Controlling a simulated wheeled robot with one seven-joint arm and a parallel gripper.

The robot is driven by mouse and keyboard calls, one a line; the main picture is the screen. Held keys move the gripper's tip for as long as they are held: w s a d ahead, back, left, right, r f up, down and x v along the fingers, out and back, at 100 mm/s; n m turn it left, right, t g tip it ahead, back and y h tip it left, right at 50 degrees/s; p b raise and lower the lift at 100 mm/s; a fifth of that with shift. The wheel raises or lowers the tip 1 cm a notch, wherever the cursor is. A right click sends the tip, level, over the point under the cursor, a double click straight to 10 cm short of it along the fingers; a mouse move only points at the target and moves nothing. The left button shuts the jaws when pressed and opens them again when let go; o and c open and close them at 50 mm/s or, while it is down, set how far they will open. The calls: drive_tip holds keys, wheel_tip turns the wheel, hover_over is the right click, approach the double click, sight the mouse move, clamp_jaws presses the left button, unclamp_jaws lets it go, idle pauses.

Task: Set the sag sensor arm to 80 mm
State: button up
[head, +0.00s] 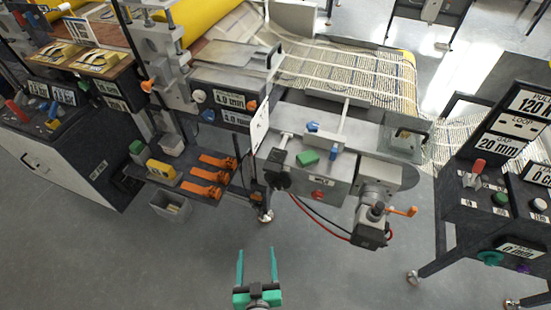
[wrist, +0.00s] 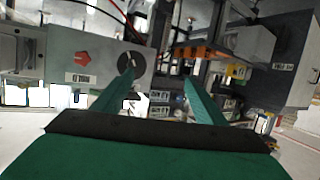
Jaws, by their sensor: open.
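I cannot tell for sure which part is the sag sensor arm, and I read no 80 mm mark. An upright white plate (head: 260,128) stands at the left end of the grey machine bench (head: 340,182); its marks are too small to read. A black round disc (head: 278,181) on the bench front shows in the wrist view (wrist: 131,65), left of centre. A red knob (head: 318,194) sits right of it in the head view. My gripper (head: 257,258) is open and empty over the floor in front of the bench, apart from everything. Its green fingers (wrist: 158,80) show in the wrist view.
Orange clamps (head: 207,175) lie on a dark shelf left of the bench, above a grey bin (head: 170,205). A crank unit (head: 376,205) juts out at the bench's right. A console (head: 500,190) with "LOOP" and "20 mm" stands at right. Floor around my gripper is clear.

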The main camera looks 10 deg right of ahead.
drive_tip(key=w+d+r+m+h, duration=0.1)
drive_tip(key=w+d+r+h, duration=0.1)
drive_tip(key=w, duration=0.4)
drive_tip(key=w+d+r+m+h, duration=0.1)
drive_tip(key=w+d+r+m, duration=0.1)
drive_tip(key=w, duration=0.5)
drive_tip(key=m+h, duration=0.3)
drive_tip(key=h, duration=0.2)
approach(274, 162)
drive_tip(key=d, duration=0.1)
drive_tip(key=shift+t, duration=0.4)
drive_tip(key=x, duration=1.1)
drive_tip(key=shift+w+a+f, duration=0.15)
drive_tip(key=shift+a+f, duration=0.05)
drive_tip(key=shift+f, duration=0.05)
